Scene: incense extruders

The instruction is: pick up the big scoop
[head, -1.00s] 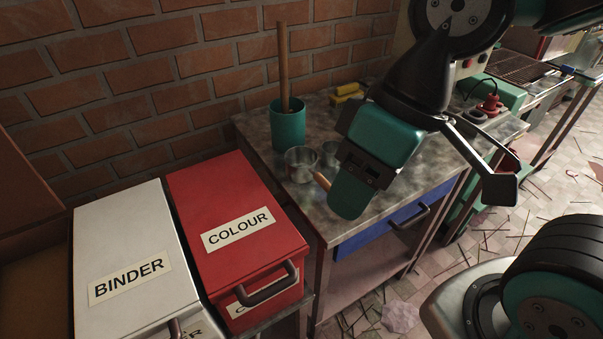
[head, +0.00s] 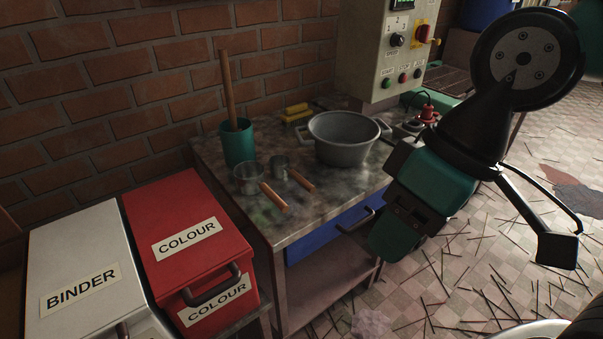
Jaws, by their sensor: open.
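The big scoop is a metal cup (head: 249,179) with a wooden handle (head: 274,196), lying on the worktop left of the middle in the head view. A smaller scoop (head: 280,167) with a similar handle lies just to its right. My gripper (head: 475,245) is on the right of the view, pointing down, well apart from both scoops. Its jaws are open, with one dark finger spread out to the right. I see nothing held between them. My gripper's teal body covers part of the worktop's right side.
A grey two-handled pot (head: 345,138) stands on the worktop (head: 315,207), right of the scoops. A teal container (head: 238,146) with a wooden stick stands behind them. White BINDER (head: 85,249) and red COLOUR (head: 174,208) bins are at left. A control box (head: 386,45) hangs behind the pot.

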